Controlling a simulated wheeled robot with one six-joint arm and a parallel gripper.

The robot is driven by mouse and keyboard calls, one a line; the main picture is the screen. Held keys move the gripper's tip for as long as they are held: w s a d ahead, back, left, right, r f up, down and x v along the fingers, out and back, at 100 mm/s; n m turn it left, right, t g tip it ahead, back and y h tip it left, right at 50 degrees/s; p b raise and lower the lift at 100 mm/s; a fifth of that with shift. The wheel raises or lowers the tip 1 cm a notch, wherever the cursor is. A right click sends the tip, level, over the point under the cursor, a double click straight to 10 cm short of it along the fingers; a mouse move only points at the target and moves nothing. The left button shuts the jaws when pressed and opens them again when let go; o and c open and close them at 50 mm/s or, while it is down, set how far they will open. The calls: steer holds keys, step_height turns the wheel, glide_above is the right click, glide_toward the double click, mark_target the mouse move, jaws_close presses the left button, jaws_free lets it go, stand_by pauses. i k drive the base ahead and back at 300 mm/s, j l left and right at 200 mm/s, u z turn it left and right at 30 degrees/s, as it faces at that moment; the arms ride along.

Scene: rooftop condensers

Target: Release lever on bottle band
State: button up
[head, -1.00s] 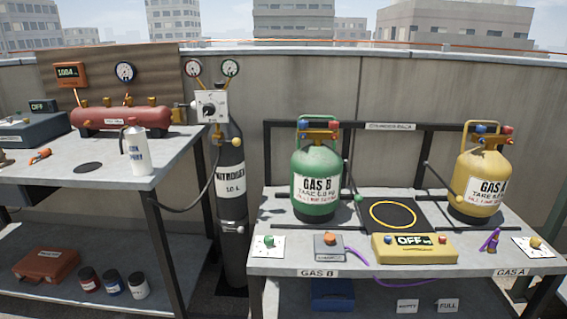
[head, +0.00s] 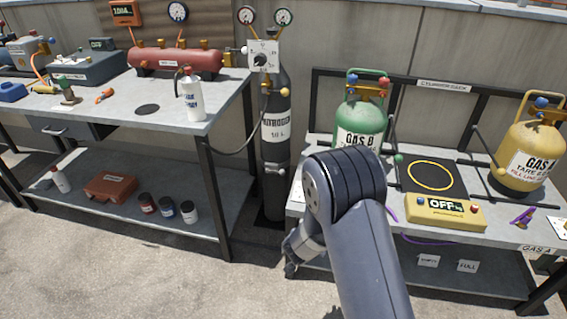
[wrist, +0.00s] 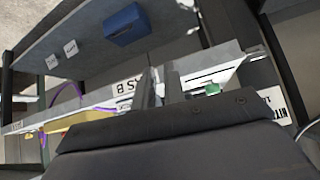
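The green GAS B bottle (head: 360,122) stands on the right bench with a dark lever ending in a green knob (head: 398,159) at its right side. The yellow GAS A bottle (head: 532,155) stands farther right, with a dark lever ending in a yellow knob (head: 495,172) at its left. Both levers slope downward; their bands are hard to make out. My gripper (head: 292,258) hangs low in front of the bench's left end, away from both bottles. In the wrist view my gripper (wrist: 160,88) shows two fingers with a narrow gap and nothing between them.
The dark nitrogen cylinder (head: 275,135) stands between the benches, with a hose. A yellow scale display (head: 445,212) reading OFF and a black pad with a yellow ring (head: 430,176) lie on the right bench. A blue box (wrist: 127,24) is on its lower shelf. Floor in front is clear.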

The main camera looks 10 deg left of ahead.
mark_target(282, 172)
steer(key=i+j+u, duration=0.15)
steer(key=i+j, duration=0.3)
steer(key=i, duration=0.25)
steer(key=i+j+z, duration=0.15)
steer(key=i+j, duration=0.2)
steer(key=i, duration=0.2)
